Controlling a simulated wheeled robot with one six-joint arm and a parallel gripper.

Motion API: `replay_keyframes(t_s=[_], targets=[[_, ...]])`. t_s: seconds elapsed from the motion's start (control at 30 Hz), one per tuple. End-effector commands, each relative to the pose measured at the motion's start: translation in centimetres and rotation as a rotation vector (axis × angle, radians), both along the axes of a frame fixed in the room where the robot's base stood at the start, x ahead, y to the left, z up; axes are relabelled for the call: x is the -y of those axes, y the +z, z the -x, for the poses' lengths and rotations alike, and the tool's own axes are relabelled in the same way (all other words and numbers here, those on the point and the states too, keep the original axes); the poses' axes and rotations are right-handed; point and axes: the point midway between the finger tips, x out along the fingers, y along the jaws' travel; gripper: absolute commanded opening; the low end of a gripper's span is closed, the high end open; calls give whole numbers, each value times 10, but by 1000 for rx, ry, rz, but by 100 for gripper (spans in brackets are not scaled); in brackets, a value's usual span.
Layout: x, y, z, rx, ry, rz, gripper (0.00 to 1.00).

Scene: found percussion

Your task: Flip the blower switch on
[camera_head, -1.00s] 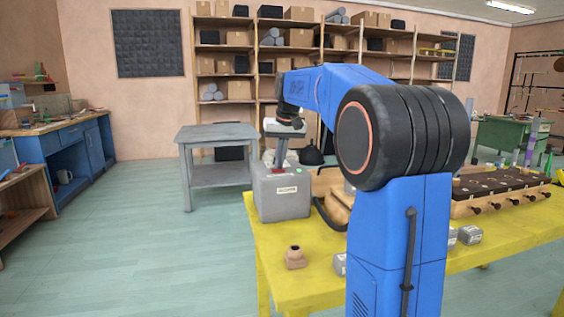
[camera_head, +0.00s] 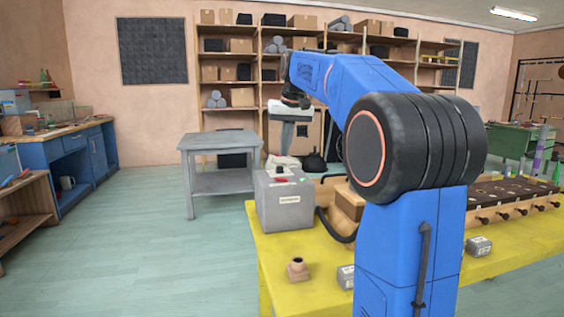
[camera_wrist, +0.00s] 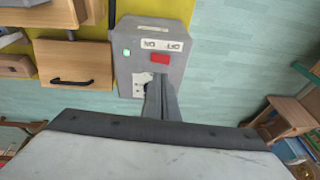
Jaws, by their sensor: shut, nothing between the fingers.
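The blower is a grey box (camera_head: 285,205) on the yellow table; its top also shows in the wrist view (camera_wrist: 178,20). A red switch (camera_wrist: 159,58) sits there below an upside-down OFF/ON label (camera_wrist: 161,45), and a bright green lamp (camera_wrist: 127,53) lies to its left. I cannot tell which way the switch is tipped. My gripper (camera_wrist: 161,78) is shut and empty, pointing down. In the wrist view its tips lie just below the switch. In the head view my gripper (camera_head: 281,152) is above the box, apart from it.
A black hose (camera_head: 335,232) runs from the box to a wooden part. A grey side table (camera_head: 218,140) stands behind left. The floor at left is clear.

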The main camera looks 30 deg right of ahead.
Motion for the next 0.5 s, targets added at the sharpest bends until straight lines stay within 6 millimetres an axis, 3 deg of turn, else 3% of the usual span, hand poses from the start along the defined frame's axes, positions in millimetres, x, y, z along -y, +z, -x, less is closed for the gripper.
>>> replay_keyframes(t_s=[0.23, 0.5], targets=[[5, 39, 13, 1, 0, 0, 0], [7, 55, 19, -2, 0, -1, 0]])
